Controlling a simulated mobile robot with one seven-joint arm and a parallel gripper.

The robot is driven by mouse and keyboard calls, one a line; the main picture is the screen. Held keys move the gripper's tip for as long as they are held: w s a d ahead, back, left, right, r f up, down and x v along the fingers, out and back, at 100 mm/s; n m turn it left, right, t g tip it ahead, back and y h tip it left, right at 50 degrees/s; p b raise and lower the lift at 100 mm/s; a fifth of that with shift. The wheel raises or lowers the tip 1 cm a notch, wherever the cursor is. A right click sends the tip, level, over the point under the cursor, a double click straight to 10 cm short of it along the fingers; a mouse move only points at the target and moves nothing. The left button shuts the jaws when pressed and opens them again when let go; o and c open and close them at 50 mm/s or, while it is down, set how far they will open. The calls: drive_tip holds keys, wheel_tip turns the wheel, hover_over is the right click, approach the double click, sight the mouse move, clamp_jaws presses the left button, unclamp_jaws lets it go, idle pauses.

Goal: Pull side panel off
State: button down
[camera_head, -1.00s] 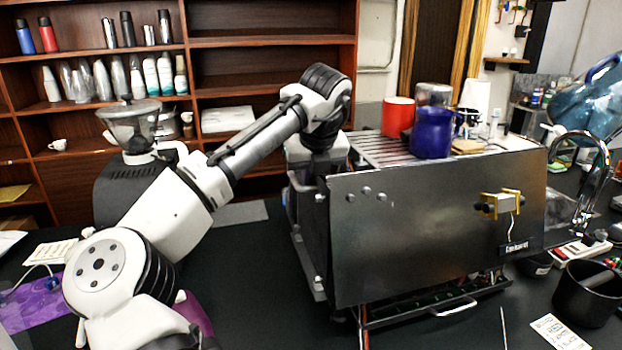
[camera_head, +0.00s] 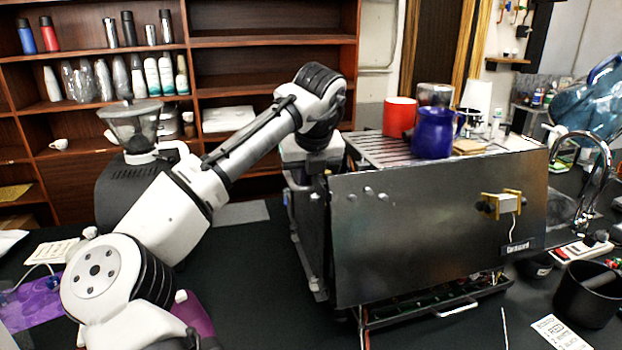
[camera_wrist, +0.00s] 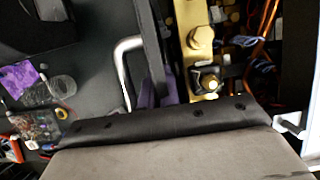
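The machine's large grey metal side panel (camera_head: 425,235) faces me in the head view, standing upright with a yellow bracket near its right end. My arm reaches behind the machine's left end, where the machine hides my gripper. In the wrist view, the dark edge of my gripper's body crosses the bottom. Small purple parts that look like my gripper's fingertips (camera_wrist: 158,97) sit at the lower end of a dark upright slab (camera_wrist: 150,40). The slab may be a panel seen edge-on. I cannot tell whether the fingers are closed on it.
A bent silver handle (camera_wrist: 124,62) is left of the slab; brass and copper parts (camera_wrist: 203,38) are right of it. A red cup (camera_head: 399,117) and a blue mug (camera_head: 433,133) stand on the machine. A grinder (camera_head: 135,150) stands left. A black bin (camera_head: 585,294) stands right.

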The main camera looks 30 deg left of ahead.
drive_tip(key=shift+s+a+r, duration=0.15)
drive_tip(key=shift+s+a, duration=0.1)
drive_tip(key=shift+s+a+r, duration=0.15)
drive_tip(key=shift+s+a, duration=0.2)
drive_tip(key=shift+s, duration=0.05)
drive_tip(key=shift+s+a, duration=0.1)
idle(0.3)
drive_tip(key=s+a, duration=0.1)
drive_tip(key=s+a+r, duration=0.1)
drive_tip(key=s, duration=0.1)
drive_tip(key=shift+a, duration=0.3)
idle(0.3)
drive_tip(key=shift+w, duration=0.1)
